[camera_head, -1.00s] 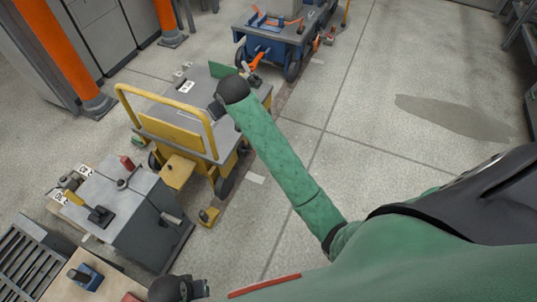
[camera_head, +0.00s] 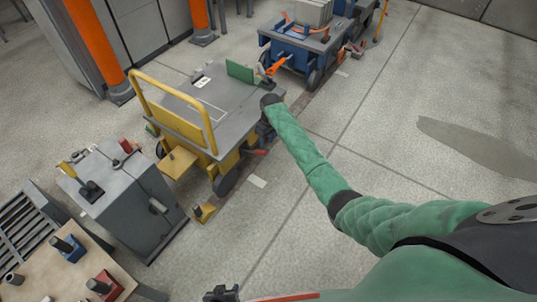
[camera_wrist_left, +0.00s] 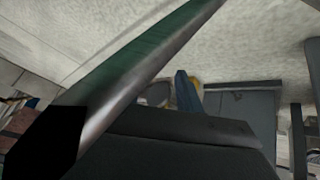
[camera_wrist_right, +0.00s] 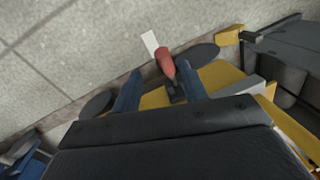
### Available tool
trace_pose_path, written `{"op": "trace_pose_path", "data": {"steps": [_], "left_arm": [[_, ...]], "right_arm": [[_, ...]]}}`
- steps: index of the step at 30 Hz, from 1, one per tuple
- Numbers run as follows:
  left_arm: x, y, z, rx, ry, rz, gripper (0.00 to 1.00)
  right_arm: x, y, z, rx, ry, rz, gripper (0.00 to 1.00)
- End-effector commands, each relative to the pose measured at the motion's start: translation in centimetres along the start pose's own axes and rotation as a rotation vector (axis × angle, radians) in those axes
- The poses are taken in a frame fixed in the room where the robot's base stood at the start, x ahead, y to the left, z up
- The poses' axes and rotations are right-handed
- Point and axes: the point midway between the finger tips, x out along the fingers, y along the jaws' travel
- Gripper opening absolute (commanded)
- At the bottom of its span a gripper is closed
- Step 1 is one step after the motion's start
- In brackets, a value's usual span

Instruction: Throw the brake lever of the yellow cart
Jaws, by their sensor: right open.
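The yellow cart (camera_head: 211,108) has a grey deck and a tall yellow push handle and stands left of centre in the head view. Its brake lever (camera_head: 260,152) shows as a small red grip low on its right side. My right gripper (camera_head: 266,130) is beside that side, just above the lever. In the right wrist view, the red brake lever (camera_wrist_right: 165,62) lies between the two spread blue fingers of my right gripper (camera_wrist_right: 160,72); contact is not clear. My left gripper (camera_head: 221,294) is at the bottom edge, partly cut off; its jaw opening is unclear.
A blue cart (camera_head: 296,49) with an orange lever stands behind the yellow cart. A grey cabinet (camera_head: 125,201) stands at the left front, beside a wooden-topped bench (camera_head: 50,275) with small blocks. The floor to the right is clear.

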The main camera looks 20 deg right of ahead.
Motion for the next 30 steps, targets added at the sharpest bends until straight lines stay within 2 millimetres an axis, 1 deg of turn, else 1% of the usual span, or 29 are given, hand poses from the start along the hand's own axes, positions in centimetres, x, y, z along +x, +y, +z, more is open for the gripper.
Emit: {"op": "trace_pose_path", "data": {"steps": [3,6,11,14,21,24,30], "left_arm": [[-0.1,0.0,-1.5,-0.001,0.075,0.001,0.36],[-0.1,0.0,-2.3,-0.001,0.117,0.001,0.36],[-0.1,0.0,-2.4,-0.001,0.126,0.001,0.36],[0.0,-0.1,-2.3,-0.001,0.126,0.001,0.36],[0.4,-0.2,-2.0,-0.001,0.126,0.000,0.36],[0.5,-0.2,-1.9,-0.001,0.126,0.000,0.36],[0.6,-0.2,-1.9,-0.001,0.126,0.000,0.36]], "right_arm": [[-0.1,-0.3,-0.1,-0.042,0.002,-0.012,0.43],[-0.1,-0.3,0.0,-0.074,0.000,-0.013,0.43],[0.6,-0.3,0.0,-0.102,0.000,-0.014,0.43],[1.6,-0.4,0.0,-0.102,0.000,-0.014,0.43],[5.2,-0.3,0.0,-0.102,0.000,-0.013,0.43],[6.3,-0.4,0.0,-0.101,0.000,-0.013,0.43],[7.5,-0.4,0.0,-0.101,0.001,-0.013,0.43]]}}
